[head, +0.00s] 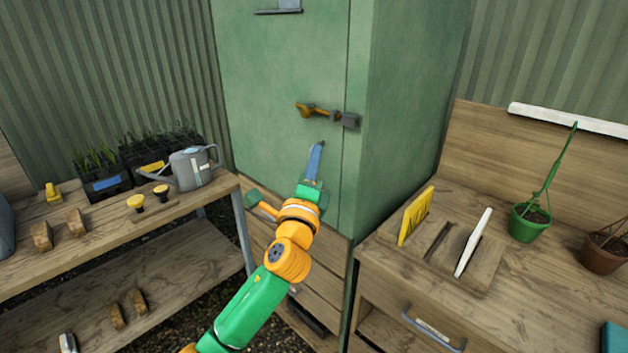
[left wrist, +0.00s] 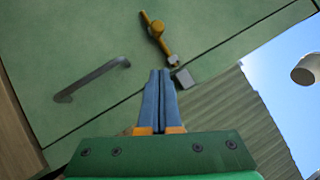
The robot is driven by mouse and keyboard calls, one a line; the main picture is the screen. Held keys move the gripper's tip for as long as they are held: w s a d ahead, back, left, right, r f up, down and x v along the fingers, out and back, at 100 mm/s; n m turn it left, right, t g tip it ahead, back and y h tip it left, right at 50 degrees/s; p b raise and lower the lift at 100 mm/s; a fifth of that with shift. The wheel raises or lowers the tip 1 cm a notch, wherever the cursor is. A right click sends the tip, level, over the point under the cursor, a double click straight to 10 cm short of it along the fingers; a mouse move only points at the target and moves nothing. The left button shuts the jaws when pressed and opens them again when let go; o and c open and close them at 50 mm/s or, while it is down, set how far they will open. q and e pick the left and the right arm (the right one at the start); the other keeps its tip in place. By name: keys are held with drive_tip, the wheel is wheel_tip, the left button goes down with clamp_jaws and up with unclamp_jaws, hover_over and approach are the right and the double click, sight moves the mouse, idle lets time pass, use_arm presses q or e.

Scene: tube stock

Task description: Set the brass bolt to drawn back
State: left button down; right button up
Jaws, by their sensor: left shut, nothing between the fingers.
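The brass bolt (head: 316,111) is mounted across the front of the green cabinet (head: 270,75), near the door's right edge. Its right end meets a grey metal keeper (head: 350,120) by the seam. The bolt also shows in the left wrist view (left wrist: 155,30), with its round knob and the keeper (left wrist: 183,78) beyond my fingertips. My left gripper (head: 320,144) is shut and empty, with blue fingers pointing up, just below the bolt and apart from it. It also shows in the left wrist view (left wrist: 159,72). My right gripper is not in view.
A wooden bench (head: 120,232) on the left holds a grey watering can (head: 192,168), seedling trays (head: 145,150) and small tools. A workbench (head: 480,300) on the right holds a yellow card (head: 415,215), a white tool (head: 473,242) and a green pot (head: 530,222). A grey handle (left wrist: 92,80) is on the cabinet.

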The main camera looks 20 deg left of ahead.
use_arm(q)
drive_tip(key=v, duration=0.4)
drive_tip(key=shift+s+a+f+b, duration=0.15)
drive_tip(key=shift+f+b, duration=0.05)
drive_tip(key=shift+b, duration=0.15)
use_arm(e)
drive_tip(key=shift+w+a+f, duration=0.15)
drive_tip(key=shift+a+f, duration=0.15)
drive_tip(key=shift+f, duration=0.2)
